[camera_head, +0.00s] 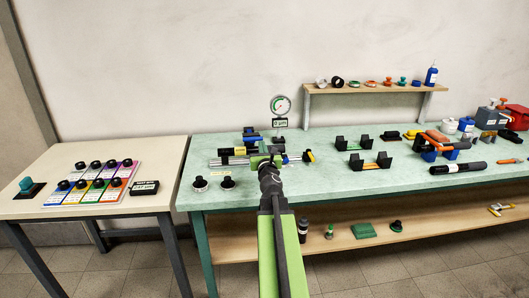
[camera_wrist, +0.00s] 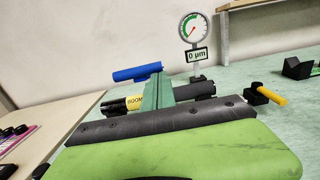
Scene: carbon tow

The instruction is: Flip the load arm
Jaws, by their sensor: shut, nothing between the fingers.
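My gripper (camera_head: 265,160) is shut and empty at the front of the test rig on the green bench. Its green fingers (camera_wrist: 158,88) stand together in the wrist view, in front of a black tube (camera_wrist: 196,88) with a yellow "BOOM" label (camera_head: 240,150). A blue bar (camera_wrist: 137,72) shows behind the tube, also at the rig's back (camera_head: 250,133). A black lever with a yellow grip (camera_wrist: 268,95) is right of the fingers, apart from them; it also shows in the head view (camera_head: 308,156). No part is marked as the load arm. The fingers hide part of the tube.
A dial gauge (camera_head: 281,105) reading "0 µm" stands behind the rig. Two round black-topped pieces (camera_head: 199,184) lie left of my arm. Black cradles (camera_head: 362,162) and an orange-and-blue clamp (camera_head: 440,146) stand right. A wooden table (camera_head: 60,212) with knobs stands left.

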